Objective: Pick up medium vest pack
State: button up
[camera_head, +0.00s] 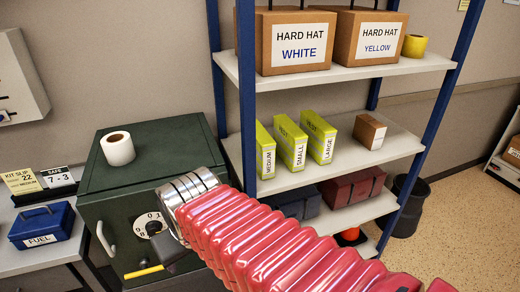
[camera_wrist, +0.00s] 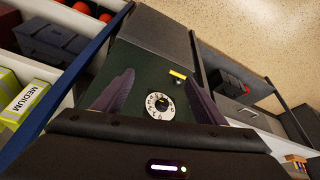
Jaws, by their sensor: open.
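The medium vest pack (camera_head: 265,152) is a yellow-green upright pack with a white MEDIUM label. It stands leftmost on the middle shelf, with the small vest pack (camera_head: 290,142) and the large vest pack (camera_head: 318,137) to its right. It also shows at the left edge of the wrist view (camera_wrist: 22,102), partly cut off. My gripper (camera_wrist: 158,95) is open and empty in the wrist view, its dark fingers spread in front of the green safe's dial. The vest pack lies off to the left of the fingers, apart from them. In the head view my red arm hides most of the gripper.
The green safe (camera_head: 112,188) stands left of the shelf, with a white roll (camera_head: 117,148) on top. A blue shelf post (camera_head: 246,90) rises just left of the packs. A small carton (camera_head: 369,131) stands to their right. Hard hat boxes (camera_head: 297,42) fill the shelf above.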

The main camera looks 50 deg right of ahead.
jog(key=s+d+f+m+g+h, duration=0.15)
jog(key=d+f+m, duration=0.45)
jog(key=d, duration=1)
jog(key=n+t+h, duration=0.2)
jog(key=t+h, duration=0.4)
jog(key=t, duration=0.7)
send_near(269, 164)
jog(key=shift+a, duration=0.2)
jog(key=x, duration=0.8)
jog(key=shift+d, duration=0.15)
jog(key=shift+w+d+h, duration=0.2)
jog(key=shift+w+h, duration=0.05)
